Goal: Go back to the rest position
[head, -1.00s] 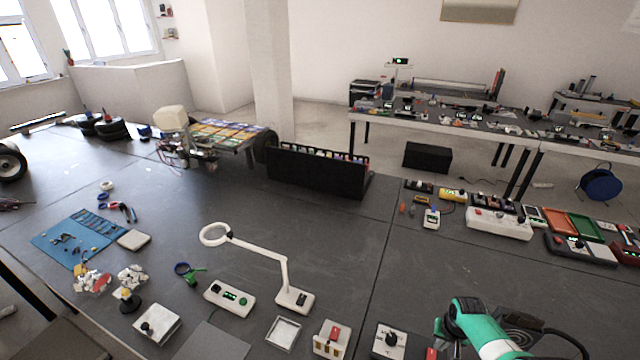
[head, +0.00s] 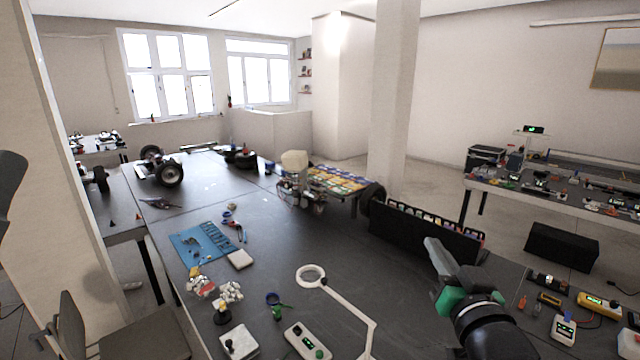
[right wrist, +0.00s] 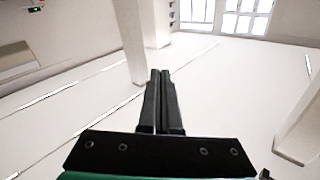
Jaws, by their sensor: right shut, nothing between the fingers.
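My right gripper (head: 433,243) is raised above the workbench in the lower right of the head view. Its dark fingers point up and away, in front of the black divided bin. In the right wrist view the two fingers (right wrist: 160,76) lie side by side, shut, with nothing between them. Behind them are bare wall, a pillar and windows. I do not make out my left gripper in either view. A dark shape cut off at the left edge of the head view is unclear.
The dark workbench (head: 330,240) holds a white ring lamp (head: 350,312), a blue mat (head: 200,246) with tools, a small robot vehicle (head: 300,185) and a black bin (head: 410,232). A pillar (head: 391,100) stands behind. The air around the right gripper looks clear.

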